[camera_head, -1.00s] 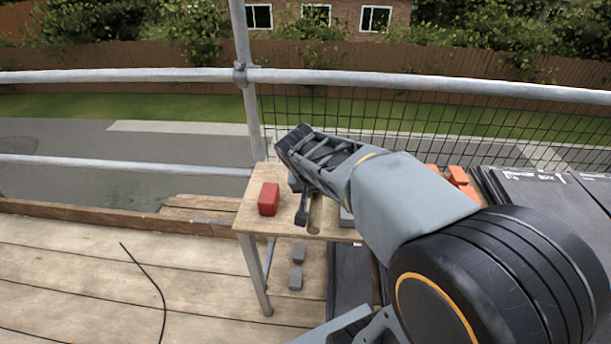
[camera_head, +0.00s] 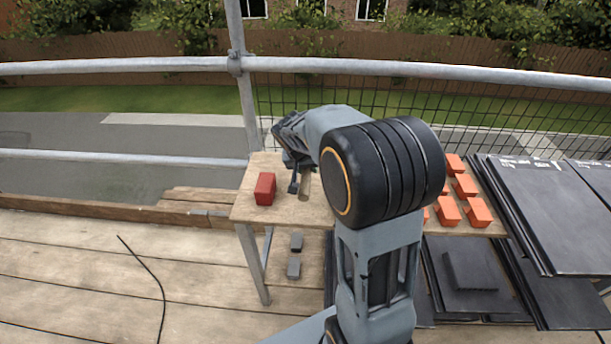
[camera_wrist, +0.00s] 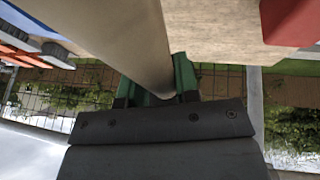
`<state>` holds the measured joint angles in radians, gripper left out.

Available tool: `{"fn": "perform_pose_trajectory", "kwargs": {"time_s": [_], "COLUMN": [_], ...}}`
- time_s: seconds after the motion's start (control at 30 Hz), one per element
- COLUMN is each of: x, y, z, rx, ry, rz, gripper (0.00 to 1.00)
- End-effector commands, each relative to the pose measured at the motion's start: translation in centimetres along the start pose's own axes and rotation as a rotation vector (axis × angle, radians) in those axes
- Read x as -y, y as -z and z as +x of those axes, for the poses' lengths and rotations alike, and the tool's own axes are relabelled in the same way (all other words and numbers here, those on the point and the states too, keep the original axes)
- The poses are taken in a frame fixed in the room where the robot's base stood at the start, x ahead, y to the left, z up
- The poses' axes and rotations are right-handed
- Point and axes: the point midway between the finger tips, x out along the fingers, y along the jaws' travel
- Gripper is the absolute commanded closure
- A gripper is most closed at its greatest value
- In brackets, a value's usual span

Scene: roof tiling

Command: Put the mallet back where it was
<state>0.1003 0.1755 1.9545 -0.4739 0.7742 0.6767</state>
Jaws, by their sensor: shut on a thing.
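The mallet shows in the wrist view as a long, pale wooden handle (camera_wrist: 115,35) running from the upper left down between the green finger pads. My gripper (camera_wrist: 157,88) is shut on this handle. In the head view a short length of the handle (camera_head: 304,186) shows over the wooden table (camera_head: 325,213), beside my gripper (camera_head: 294,184). My wrist and arm cover much of the gripper and the middle of the table. The mallet's head is not clearly visible. I cannot tell whether the handle touches the table.
A red block (camera_head: 265,188) stands at the table's left end; it also shows in the wrist view (camera_wrist: 290,20). Several orange blocks (camera_head: 478,212) lie on the right. Dark tiles (camera_head: 552,210) are stacked farther right. A metal guard rail (camera_head: 420,75) runs behind the table.

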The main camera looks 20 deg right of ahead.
Motion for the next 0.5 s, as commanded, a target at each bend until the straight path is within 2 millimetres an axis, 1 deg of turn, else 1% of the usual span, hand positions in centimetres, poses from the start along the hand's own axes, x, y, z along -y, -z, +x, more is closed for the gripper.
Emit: {"fn": "perform_pose_trajectory", "kwargs": {"time_s": [0.03, 0.1, 0.2, 0.5], "x": [0.2, 0.5, 0.8, 1.1], "y": [0.4, 0.7, 1.0, 1.4], "z": [0.8, 1.6, 2.4, 3.5], "rx": [-0.002, -0.003, -0.004, -0.005], "ry": [0.000, 0.001, 0.001, 0.001], "rz": [0.001, 0.001, 0.002, 0.001], "gripper": [1.00, 1.00, 1.00, 1.00]}}
